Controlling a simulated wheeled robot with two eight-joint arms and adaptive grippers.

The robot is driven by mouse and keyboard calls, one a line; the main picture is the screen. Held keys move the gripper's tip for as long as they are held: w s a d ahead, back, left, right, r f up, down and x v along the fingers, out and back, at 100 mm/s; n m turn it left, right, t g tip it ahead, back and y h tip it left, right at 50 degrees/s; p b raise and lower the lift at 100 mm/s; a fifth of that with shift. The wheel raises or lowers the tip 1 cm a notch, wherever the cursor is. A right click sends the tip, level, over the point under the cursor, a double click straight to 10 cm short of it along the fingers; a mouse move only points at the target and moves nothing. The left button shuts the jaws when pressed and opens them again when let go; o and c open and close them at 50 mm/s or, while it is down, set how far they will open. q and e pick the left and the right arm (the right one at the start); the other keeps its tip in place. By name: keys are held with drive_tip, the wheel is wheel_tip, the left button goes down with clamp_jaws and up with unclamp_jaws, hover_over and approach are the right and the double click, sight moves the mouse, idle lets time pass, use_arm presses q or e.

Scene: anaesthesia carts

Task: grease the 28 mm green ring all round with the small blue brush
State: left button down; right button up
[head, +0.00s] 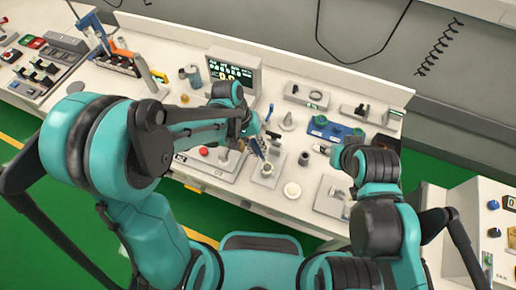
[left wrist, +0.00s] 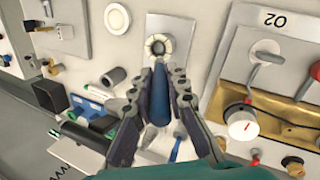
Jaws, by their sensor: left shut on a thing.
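My left gripper (head: 257,145) is shut on the small blue brush (left wrist: 158,106), whose blue handle lies between the fingers in the left wrist view; the gripper also shows there (left wrist: 162,76). The brush's lower end points at a pale round fitting (left wrist: 158,46) on a grey plate (left wrist: 172,24); I cannot tell whether they touch. The plate also shows in the head view (head: 264,183). Green round parts (head: 322,119) sit on a blue block (head: 338,134) to the right. I cannot make out which one is the 28 mm ring. My right gripper is near a grey plate at the right; its fingers are unclear.
A white round dish (head: 292,190) and a dark hollow cylinder (head: 305,158) stand close to the pale fitting. A panel with a red knob (head: 204,151) lies left of it. A display (head: 236,75) stands at the back. The bench is crowded.

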use_arm(q)
drive_tip(key=shift+r+p, duration=1.95)
drive_tip(key=shift+r, duration=1)
drive_tip(key=shift+f, duration=0.1)
